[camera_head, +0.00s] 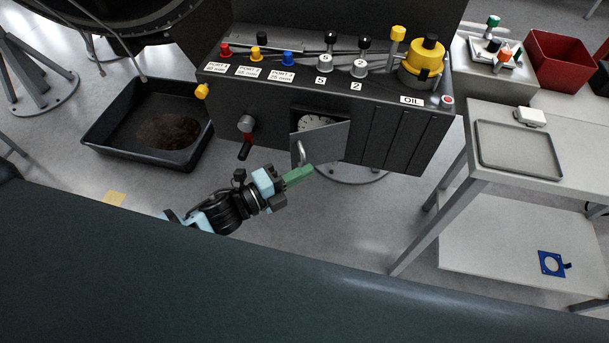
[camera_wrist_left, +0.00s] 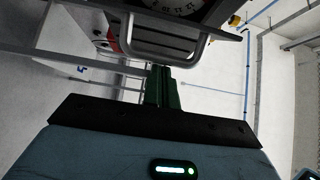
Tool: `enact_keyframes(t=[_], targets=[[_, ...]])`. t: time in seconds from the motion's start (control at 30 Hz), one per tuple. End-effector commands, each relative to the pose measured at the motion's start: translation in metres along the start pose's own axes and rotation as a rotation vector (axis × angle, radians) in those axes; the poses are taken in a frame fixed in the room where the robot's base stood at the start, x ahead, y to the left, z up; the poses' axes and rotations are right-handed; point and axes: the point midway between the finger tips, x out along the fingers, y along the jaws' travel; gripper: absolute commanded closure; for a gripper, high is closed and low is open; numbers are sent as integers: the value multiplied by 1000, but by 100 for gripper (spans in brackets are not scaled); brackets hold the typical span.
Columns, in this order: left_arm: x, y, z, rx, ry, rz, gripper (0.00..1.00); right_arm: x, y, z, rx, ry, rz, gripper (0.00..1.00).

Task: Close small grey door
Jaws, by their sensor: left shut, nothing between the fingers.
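The small grey door (camera_head: 325,143) stands partly open on the front of the dark console, in the head view. A white dial (camera_head: 314,122) shows in the opening above it. A bent metal handle (camera_head: 300,153) is on the door's left side. My left gripper (camera_head: 309,170) has green fingers, shut and empty, just below the handle. In the left wrist view the green fingers (camera_wrist_left: 162,82) point up at the handle (camera_wrist_left: 160,54), close to it; I cannot tell whether they touch. The dial shows past the handle. My right gripper is not in view.
The console (camera_head: 390,130) carries coloured plugs, a yellow oil can (camera_head: 424,62) and a red-handled lever (camera_head: 245,145). A black tray (camera_head: 108,150) lies on the floor at left. A grey table (camera_head: 545,200) stands at right. Floor below the door is clear.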

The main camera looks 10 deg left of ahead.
Motion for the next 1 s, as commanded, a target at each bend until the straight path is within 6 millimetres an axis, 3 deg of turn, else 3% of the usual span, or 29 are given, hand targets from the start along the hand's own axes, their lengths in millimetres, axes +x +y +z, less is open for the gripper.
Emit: enact_keyframes(t=[0.63, 1.0], targets=[[-2, 1, 11, 1, 65, 2, 100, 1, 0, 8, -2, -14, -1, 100], [-3, 5, 38, 3, 230, 7, 100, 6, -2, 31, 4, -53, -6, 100]])
